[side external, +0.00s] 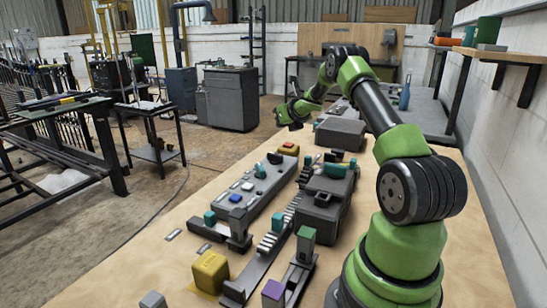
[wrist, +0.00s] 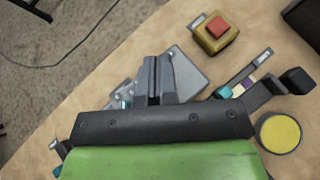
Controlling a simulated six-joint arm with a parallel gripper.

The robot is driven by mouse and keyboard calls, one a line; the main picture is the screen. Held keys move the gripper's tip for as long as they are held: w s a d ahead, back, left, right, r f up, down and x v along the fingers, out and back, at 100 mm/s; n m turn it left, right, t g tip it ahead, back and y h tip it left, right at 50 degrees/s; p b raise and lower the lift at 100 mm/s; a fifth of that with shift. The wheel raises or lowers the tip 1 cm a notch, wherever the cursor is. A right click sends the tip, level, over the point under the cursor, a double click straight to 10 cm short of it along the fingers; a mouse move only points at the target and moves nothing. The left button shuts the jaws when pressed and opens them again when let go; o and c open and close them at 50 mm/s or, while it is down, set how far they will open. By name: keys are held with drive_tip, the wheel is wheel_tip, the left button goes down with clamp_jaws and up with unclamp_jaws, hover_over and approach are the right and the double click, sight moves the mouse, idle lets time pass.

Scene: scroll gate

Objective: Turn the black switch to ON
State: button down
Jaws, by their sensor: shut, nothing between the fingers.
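A grey control panel (side external: 252,186) lies on the wooden table in the side external view, with blue, teal and white controls on top. A small black part (side external: 275,158) at its far end looks like the black switch; its setting is too small to read. My gripper (side external: 285,118) is above and beyond that end of the panel, apart from it. In the wrist view my gripper (wrist: 155,62) is shut and empty, over part of a grey panel (wrist: 189,78). The black switch cannot be made out there, and the fingers hide part of the panel.
A yellow box with a red button (side external: 288,148) stands just past the panel; it also shows in the wrist view (wrist: 216,32). A dark grey block (side external: 325,200), toothed rail (side external: 272,240) and yellow block (side external: 210,271) crowd the right and front. The table's left edge is mostly bare.

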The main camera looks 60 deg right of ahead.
sight(282, 157)
drive_tip(key=w+a+r+m+g+h, duration=0.15)
drive_tip(key=a+m+g+h, duration=0.25)
drive_tip(key=a+m+g, duration=0.7)
drive_tip(key=shift+m, duration=0.7)
drive_tip(key=f, duration=0.4)
drive_tip(key=shift+w+a+f, duration=0.15)
drive_tip(key=shift+a+f, duration=0.25)
drive_tip(key=shift+d+f, duration=0.4)
drive_tip(key=shift+f, duration=0.2)
drive_tip(key=x, duration=0.9)
drive_tip(key=shift+a+f, duration=0.1)
drive_tip(key=shift+f, duration=0.05)
drive_tip(key=shift+s+n+t, duration=0.35)
drive_tip(key=shift+n+t, duration=0.75)
drive_tip(key=shift+n, duration=0.1)
drive_tip(key=shift+s+d+n+t+y, duration=0.2)
drive_tip(key=shift+n+t, duration=0.25)
drive_tip(key=shift+n, duration=0.1)
drive_tip(key=shift+s+d+n+t+y, duration=0.15)
drive_tip(key=shift+d+n+t+y, duration=0.05)
drive_tip(key=shift+n+t, duration=0.3)
drive_tip(key=shift+s+d, duration=0.3)
drive_tip(key=shift+d, duration=0.15)
drive_tip(key=shift+s+d, duration=0.15)
drive_tip(key=shift+d, duration=0.2)
